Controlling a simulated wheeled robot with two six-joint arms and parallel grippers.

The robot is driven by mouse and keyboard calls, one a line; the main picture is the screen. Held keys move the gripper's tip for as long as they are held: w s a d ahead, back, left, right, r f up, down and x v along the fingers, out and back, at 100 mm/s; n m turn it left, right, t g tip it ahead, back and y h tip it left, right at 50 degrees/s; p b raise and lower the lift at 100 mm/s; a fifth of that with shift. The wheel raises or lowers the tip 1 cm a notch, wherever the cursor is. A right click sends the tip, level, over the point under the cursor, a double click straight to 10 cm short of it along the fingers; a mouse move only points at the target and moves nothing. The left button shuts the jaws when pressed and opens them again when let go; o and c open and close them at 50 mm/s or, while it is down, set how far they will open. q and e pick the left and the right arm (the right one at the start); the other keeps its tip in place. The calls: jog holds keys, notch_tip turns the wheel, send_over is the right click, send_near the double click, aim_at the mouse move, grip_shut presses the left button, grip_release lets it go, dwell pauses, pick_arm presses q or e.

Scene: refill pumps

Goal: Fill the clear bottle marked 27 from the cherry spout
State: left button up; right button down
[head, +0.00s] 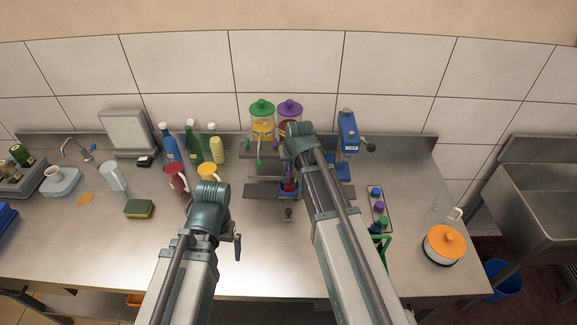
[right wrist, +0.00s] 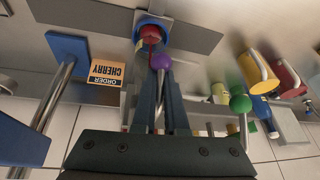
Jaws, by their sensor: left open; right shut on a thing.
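The purple-topped dispenser (head: 290,110) stands at the back middle of the counter, partly behind my right arm. My right gripper (right wrist: 160,76) is shut on the purple knob (right wrist: 162,61) of a lever; the head view hides its fingers behind the arm. Beyond the knob, a bottle with red in it (right wrist: 146,35) stands in a blue ring (right wrist: 165,24), and a thin red streak shows above it. The bottle shows small in the head view (head: 290,187); no number is readable. An order card reading CHERRY (right wrist: 106,72) is nearby. My left gripper (head: 237,246) is open and empty over the front counter.
A green-topped dispenser (head: 262,118) stands beside the purple one. A blue stand (head: 348,132) is at its right, and a tray of coloured caps (head: 379,208) lies further right. Bottles, mugs and a sponge (head: 139,208) are at left. An orange-lidded pot (head: 444,243) is at right.

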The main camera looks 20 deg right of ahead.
jog(key=shift+s+f, duration=0.2)
jog(key=shift+s, duration=0.2)
jog(key=c, duration=0.9)
grip_release()
jog(key=shift+w+f, duration=0.1)
jog(key=shift+c, duration=0.2)
jog(key=shift+r, duration=0.25)
jog(key=shift+r+p, duration=0.6)
jog(key=shift+p, duration=0.15)
jog(key=p+v, duration=1.1)
jog(key=v, duration=0.1)
jog(key=shift+s+r, duration=0.15)
jog(key=shift+s, duration=0.1)
jog(key=shift+d, duration=0.1)
